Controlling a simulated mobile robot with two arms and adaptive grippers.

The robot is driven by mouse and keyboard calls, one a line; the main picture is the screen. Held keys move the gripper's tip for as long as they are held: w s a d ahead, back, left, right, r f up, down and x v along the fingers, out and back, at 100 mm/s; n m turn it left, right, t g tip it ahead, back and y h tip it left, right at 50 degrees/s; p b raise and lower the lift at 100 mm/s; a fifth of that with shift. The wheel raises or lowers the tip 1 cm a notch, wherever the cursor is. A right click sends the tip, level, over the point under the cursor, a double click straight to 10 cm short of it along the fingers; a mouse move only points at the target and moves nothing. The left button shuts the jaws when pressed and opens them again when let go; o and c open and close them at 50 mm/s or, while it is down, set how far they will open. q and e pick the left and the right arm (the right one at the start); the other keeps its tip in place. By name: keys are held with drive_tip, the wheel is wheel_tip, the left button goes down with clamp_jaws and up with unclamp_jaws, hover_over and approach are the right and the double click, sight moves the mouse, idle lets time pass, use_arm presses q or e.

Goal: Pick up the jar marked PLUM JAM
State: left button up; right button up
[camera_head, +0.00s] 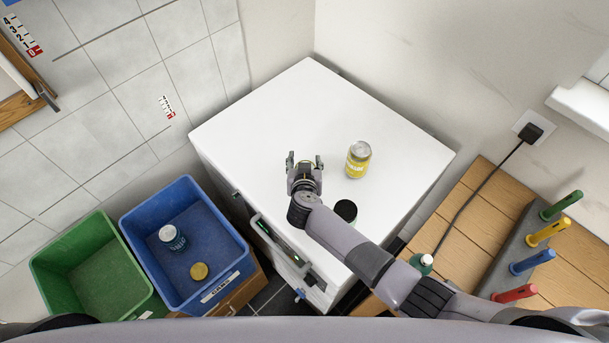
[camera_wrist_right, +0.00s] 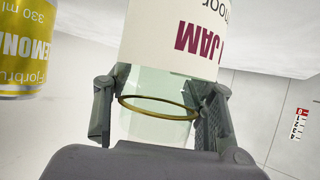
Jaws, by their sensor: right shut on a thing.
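My right gripper (camera_head: 304,161) is over the white top (camera_head: 265,120), its fingers pointing away from me. In the right wrist view the gripper (camera_wrist_right: 160,100) is shut on a clear glass jar (camera_wrist_right: 160,128) with a gold ring around it. The jar's cream label shows JAM in magenta; the word before it is cut off, so PLUM cannot be read. The jar hardly shows against the white top in the head view, and its contact with the top cannot be told. My left gripper is not in view.
A yellow can (camera_head: 358,160) stands right of the gripper; a black-topped item (camera_head: 346,210) is beside my right arm. A blue crate (camera_head: 185,195) holds a can and a gold lid. A green crate (camera_head: 60,255) looks empty. The white top's far part is clear.

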clamp_jaws()
idle(0.4)
drive_tip(key=shift+r, duration=0.1)
